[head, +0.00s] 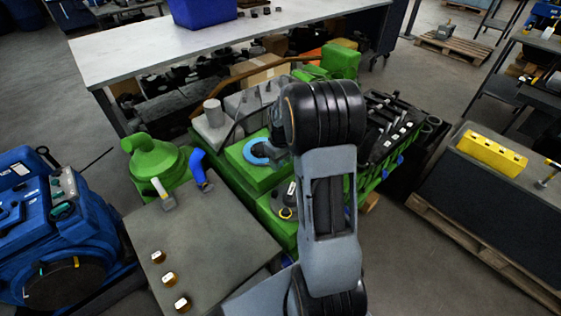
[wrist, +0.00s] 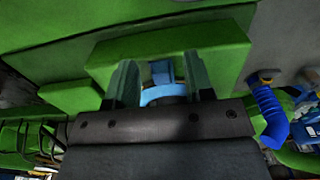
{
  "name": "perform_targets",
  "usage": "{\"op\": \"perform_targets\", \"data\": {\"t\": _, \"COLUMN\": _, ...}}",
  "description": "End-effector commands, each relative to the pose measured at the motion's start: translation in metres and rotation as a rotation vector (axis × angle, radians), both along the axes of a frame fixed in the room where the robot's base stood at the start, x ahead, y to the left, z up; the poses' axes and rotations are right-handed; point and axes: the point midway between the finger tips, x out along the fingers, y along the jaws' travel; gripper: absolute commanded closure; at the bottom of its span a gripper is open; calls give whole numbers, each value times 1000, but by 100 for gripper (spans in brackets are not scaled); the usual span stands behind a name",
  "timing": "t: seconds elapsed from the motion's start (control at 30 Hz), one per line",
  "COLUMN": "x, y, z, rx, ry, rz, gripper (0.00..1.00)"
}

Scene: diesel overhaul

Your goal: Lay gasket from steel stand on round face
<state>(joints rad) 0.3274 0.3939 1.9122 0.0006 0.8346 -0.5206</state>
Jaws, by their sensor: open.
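A light blue ring, which looks like the gasket (head: 258,153), lies on the flat top of a green engine block (head: 249,175). Its right side is hidden by my arm. In the wrist view the ring's blue arc (wrist: 163,93) shows between the fingers of my gripper (wrist: 160,72), in front of a green block face. The fingers are open, one on each side of the arc. I cannot tell whether they touch it. In the head view the gripper is hidden behind my arm. A grey-topped stand (head: 215,240) is at lower left; no gasket shows on it.
A blue bent hose (head: 200,168) rises left of the block and also shows in the wrist view (wrist: 268,115). A green rounded housing (head: 155,160) stands beside it. Several small capped parts lie on the stand. A yellow block (head: 492,154) sits on a bench at right.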

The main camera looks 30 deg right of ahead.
Motion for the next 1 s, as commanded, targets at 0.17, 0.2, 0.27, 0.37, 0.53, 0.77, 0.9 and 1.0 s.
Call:
{"op": "perform_targets", "data": {"t": 0.17, "x": 0, "y": 0, "z": 1, "rx": 0, "ry": 0, "rz": 0, "gripper": 52}}
{"op": "perform_targets", "data": {"t": 0.2, "x": 0, "y": 0, "z": 3, "rx": -1, "ry": -1, "rz": 0, "gripper": 52}}
{"op": "perform_targets", "data": {"t": 0.27, "x": 0, "y": 0, "z": 9, "rx": -1, "ry": -2, "rz": 0, "gripper": 52}}
{"op": "perform_targets", "data": {"t": 0.37, "x": 1, "y": 0, "z": 24, "rx": -1, "ry": -4, "rz": 0, "gripper": 52}}
{"op": "perform_targets", "data": {"t": 0.53, "x": 1, "y": 0, "z": 59, "rx": -2, "ry": -5, "rz": 0, "gripper": 52}}
{"op": "perform_targets", "data": {"t": 0.77, "x": 0, "y": 0, "z": 103, "rx": -1, "ry": -3, "rz": 0, "gripper": 52}}
{"op": "perform_targets", "data": {"t": 0.9, "x": 0, "y": 0, "z": 122, "rx": -1, "ry": -2, "rz": 0, "gripper": 52}}
{"op": "perform_targets", "data": {"t": 1.0, "x": 0, "y": 0, "z": 130, "rx": 0, "ry": 0, "rz": 0, "gripper": 52}}
